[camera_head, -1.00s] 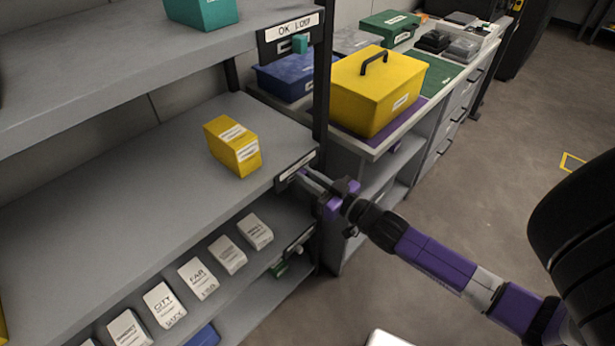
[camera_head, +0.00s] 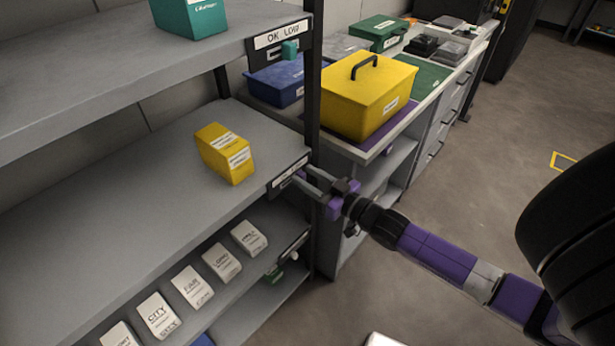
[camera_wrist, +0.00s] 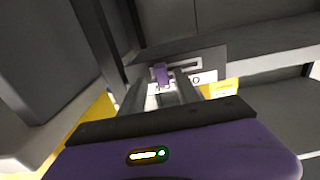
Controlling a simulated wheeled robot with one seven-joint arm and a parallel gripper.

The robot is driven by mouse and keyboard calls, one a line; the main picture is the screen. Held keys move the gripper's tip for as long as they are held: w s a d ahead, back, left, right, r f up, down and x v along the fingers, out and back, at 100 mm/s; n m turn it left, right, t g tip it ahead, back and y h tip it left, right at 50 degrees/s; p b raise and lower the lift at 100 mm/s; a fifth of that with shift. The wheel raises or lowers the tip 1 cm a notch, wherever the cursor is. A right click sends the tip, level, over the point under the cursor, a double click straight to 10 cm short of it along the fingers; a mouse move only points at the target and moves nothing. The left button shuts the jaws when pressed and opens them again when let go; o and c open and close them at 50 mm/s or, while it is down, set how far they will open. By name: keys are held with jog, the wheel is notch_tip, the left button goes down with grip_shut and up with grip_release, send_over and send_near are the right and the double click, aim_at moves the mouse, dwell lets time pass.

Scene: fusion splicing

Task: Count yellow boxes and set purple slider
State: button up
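A yellow box (camera_head: 224,155) with white labels sits on the middle shelf (camera_head: 120,185) near its front right corner; I see no other yellow box on the visible part of that shelf. The purple slider (camera_wrist: 161,74) is on the dark plate at that shelf's front edge, beside a white label partly hidden by a finger. My gripper (camera_wrist: 163,82) points at the plate, with one finger on each side of the slider. Small gaps seem to show between fingers and slider. In the head view my gripper (camera_head: 314,185) is at the shelf's right end.
A teal box (camera_head: 190,16) stands on the upper shelf, whose plate has a teal slider (camera_head: 290,50) under "OK LOW". White boxes (camera_head: 192,287) line the lower shelf. A bench at the back holds a yellow case (camera_head: 365,98) and a blue bin (camera_head: 277,82).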

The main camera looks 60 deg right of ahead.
jog(key=v, duration=0.7)
jog(key=shift+s, duration=0.2)
dwell(0.4)
jog(key=s+a+r+n+g+y, duration=0.1)
jog(key=s+a, duration=0.3)
jog(key=a, duration=0.6)
jog(key=s+a+r+n+y, duration=0.1)
jog(key=s+a+r, duration=0.3)
jog(key=a, duration=0.6)
jog(key=s+a+r+n+g+y, duration=0.1)
jog(key=s+a+r+y, duration=0.1)
jog(key=s+a, duration=0.4)
jog(key=a, duration=0.5)
jog(key=shift+r+g+y+p, duration=0.25)
jog(key=shift+g+y+p, duration=0.05)
jog(key=shift+p, duration=0.1)
